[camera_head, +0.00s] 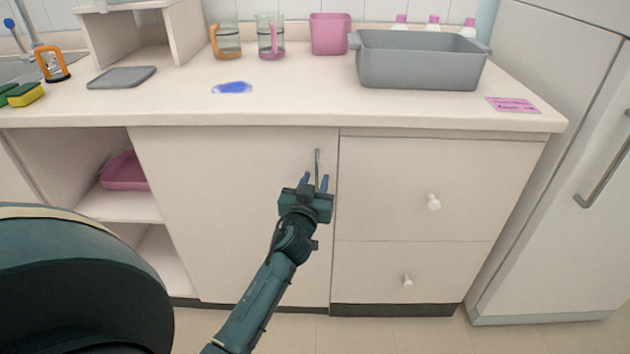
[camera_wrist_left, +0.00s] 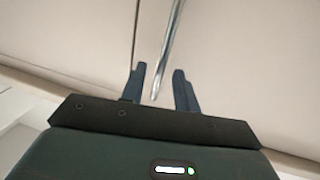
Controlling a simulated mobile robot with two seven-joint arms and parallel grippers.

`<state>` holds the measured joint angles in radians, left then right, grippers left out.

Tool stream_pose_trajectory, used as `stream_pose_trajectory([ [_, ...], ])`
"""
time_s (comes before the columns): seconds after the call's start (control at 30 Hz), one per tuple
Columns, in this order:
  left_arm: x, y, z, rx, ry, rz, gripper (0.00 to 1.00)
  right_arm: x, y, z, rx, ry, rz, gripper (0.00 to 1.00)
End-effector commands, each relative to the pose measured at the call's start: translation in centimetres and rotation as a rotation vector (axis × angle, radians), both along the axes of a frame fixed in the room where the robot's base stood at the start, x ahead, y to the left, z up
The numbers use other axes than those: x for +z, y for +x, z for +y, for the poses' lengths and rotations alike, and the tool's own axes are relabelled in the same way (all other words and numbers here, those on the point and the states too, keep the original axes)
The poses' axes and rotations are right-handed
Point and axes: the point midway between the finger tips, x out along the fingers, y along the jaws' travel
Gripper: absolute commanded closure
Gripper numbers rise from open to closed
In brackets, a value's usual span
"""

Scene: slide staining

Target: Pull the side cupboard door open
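The cupboard door (camera_head: 230,210) is a plain cream panel below the counter and looks shut, its edge against the drawer fronts. Its handle (camera_head: 317,165) is a thin upright metal bar near the door's upper right edge. My left gripper (camera_head: 315,181) is in front of the door at the handle's lower end. In the left wrist view the two fingers (camera_wrist_left: 158,88) are apart, and the metal handle (camera_wrist_left: 174,42) runs down to between their tips. I cannot tell whether the fingers touch it. My right gripper is in neither view.
Two drawers with white knobs (camera_head: 434,202) are right of the door. An open shelf (camera_head: 115,205) with a pink tray is at its left. The counter (camera_head: 300,108) carries a grey basin (camera_head: 420,70), jugs and a blue stain. A fridge (camera_head: 560,170) stands at right.

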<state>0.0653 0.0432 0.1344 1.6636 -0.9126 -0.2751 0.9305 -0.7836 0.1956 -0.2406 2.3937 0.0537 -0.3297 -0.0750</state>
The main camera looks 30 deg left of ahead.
Motion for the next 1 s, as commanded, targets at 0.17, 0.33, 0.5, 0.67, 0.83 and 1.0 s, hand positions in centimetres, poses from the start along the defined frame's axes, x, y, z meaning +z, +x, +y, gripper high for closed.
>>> stream_pose_trajectory([
  [0.17,-0.01,0.00,0.00,0.000,0.000,0.000,0.76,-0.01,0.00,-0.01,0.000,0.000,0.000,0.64],
  [0.33,0.00,0.00,0.00,0.000,0.000,0.000,0.90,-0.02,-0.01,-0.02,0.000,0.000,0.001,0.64],
  [0.5,0.00,0.01,0.00,0.000,0.000,0.000,1.00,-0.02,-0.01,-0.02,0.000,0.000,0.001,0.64],
  [0.67,0.01,0.01,0.01,0.000,0.000,0.000,1.00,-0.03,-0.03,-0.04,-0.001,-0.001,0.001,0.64],
  [0.83,0.02,0.02,0.02,0.000,0.000,0.000,1.00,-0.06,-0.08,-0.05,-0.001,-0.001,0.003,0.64],
  [1.0,0.07,-0.11,-0.10,-0.006,0.000,0.000,1.00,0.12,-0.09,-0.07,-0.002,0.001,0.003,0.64],
])
